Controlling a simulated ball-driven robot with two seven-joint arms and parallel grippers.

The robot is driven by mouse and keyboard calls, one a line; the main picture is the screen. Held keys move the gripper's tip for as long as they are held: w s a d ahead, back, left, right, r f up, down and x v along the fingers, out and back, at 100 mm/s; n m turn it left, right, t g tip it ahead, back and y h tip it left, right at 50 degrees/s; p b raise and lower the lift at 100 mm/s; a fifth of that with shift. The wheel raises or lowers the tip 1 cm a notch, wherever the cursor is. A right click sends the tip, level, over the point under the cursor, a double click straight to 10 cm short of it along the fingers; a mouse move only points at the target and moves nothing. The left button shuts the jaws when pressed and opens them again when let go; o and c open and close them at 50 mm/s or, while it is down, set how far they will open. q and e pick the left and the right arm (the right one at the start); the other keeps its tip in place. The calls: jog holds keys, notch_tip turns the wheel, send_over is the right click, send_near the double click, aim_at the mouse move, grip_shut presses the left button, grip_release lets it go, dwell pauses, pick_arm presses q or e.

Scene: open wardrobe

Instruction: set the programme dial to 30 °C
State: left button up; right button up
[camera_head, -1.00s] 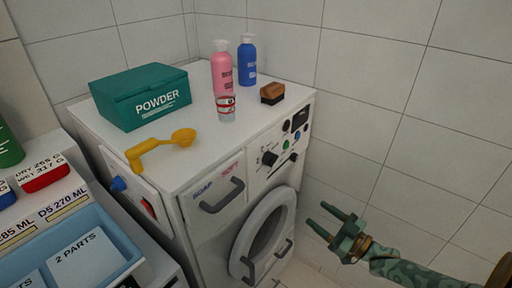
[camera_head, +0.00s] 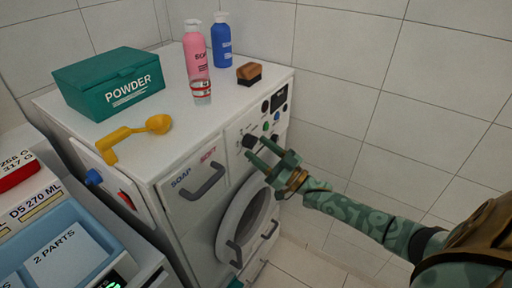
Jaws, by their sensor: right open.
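The washing machine (camera_head: 180,235) is white, and its front panel carries a black programme dial (camera_head: 248,141) with small marks around it that are too small to read. My right gripper (camera_head: 254,147) is green and open, with its two fingers pointing at the panel around the dial. I cannot tell whether the fingers touch the dial; the gripper partly covers the panel beside it. My left gripper is not in view.
Other knobs (camera_head: 266,126) and a dark display (camera_head: 278,98) sit right of the dial. Tiled walls enclose the right.

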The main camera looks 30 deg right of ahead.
aim_at(251, 142)
jog(key=shift+x, duration=1)
jog(key=c, duration=1)
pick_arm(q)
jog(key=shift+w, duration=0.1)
pick_arm(e)
jog(key=m+h+p, duration=0.2)
jog(key=m+p, duration=0.1)
jog(key=m, duration=0.1)
jog(key=m+h+p, duration=0.2)
jog(key=m, duration=0.2)
jog(key=m+h+p, duration=0.1)
jog(key=m+p, duration=0.2)
jog(key=shift+s+a+r+m+h+p, duration=0.2)
jog(key=shift+a+r+m+h+p, duration=0.1)
jog(key=shift+a+m+h, duration=0.1)
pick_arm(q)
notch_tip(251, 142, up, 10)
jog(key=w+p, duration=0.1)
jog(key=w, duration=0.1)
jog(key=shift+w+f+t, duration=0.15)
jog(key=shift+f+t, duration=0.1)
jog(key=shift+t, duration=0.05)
pick_arm(e)
jog(key=shift+f+m+h, duration=0.1)
jog(key=shift+m+h, duration=0.3)
jog(key=shift+m, duration=0.5)
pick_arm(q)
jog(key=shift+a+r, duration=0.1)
pick_arm(e)
jog(key=shift+f, duration=0.1)
